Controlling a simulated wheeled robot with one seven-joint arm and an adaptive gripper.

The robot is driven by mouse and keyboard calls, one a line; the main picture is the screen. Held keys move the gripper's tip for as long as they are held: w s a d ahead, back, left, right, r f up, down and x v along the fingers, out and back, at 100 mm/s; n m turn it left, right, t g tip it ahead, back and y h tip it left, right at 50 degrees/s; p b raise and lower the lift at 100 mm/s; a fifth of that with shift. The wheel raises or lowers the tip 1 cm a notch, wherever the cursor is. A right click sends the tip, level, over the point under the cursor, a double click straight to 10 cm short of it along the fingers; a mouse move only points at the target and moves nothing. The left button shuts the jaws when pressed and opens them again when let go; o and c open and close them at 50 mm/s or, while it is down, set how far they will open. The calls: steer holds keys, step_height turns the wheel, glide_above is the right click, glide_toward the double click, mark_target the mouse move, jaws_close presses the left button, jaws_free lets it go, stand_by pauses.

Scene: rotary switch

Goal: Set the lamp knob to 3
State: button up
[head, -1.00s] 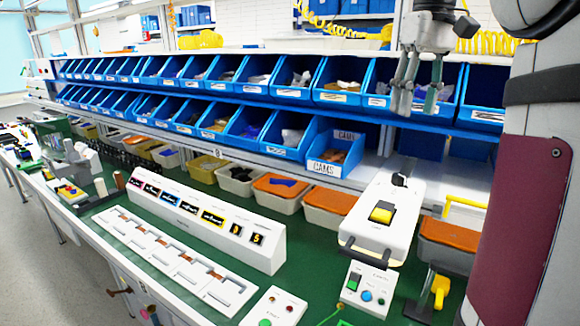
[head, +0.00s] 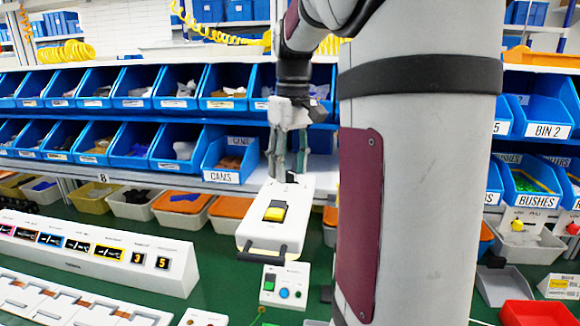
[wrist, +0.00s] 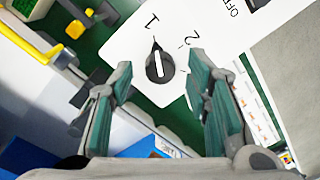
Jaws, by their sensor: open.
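The black round knob (wrist: 159,66) sits on a white panel (wrist: 200,22) in the wrist view. Its pointer tip and white line aim at the printed 1. The marks 2 and OFF lie to the right; I see no 3 mark. My gripper (wrist: 158,80) is open, with one teal-grey finger on each side of the knob and gaps between. In the head view the knob is mostly hidden by the fingers, at the far end of the white box (head: 300,208). My gripper (head: 287,172) is just above that end, pointing down.
A long white display console (head: 100,255) is at left. Orange-lidded bins (head: 183,203) and blue bins (head: 231,160) stand behind.

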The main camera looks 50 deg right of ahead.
steer(key=shift+f, duration=0.3)
jaws_close()
